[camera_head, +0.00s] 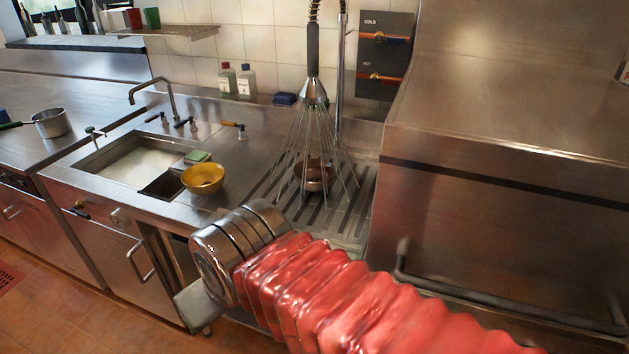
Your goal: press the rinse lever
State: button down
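A spray head (314,91) hangs from a coiled hose above the slotted drain area (268,190). Thin pale streams fan down from it around a brown bowl (315,176). No part is clearly marked as the rinse lever. An orange-handled lever (233,125) stands on the counter behind the sink. My gripper (197,303) shows only as a grey part below my metal wrist, in front of the counter and apart from these levers. Its fingers are mostly hidden.
A sink (130,160) with a faucet (157,90) is at left. A yellow bowl (203,179) and a green sponge (197,157) sit beside it. A large steel housing (510,170) with a bar handle fills the right. Two bottles (246,82) stand by the wall.

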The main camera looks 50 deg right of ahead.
aim_at(242, 127)
jog(key=u, duration=1.15)
jog(key=i, duration=1.55)
jog(key=z, duration=1.65)
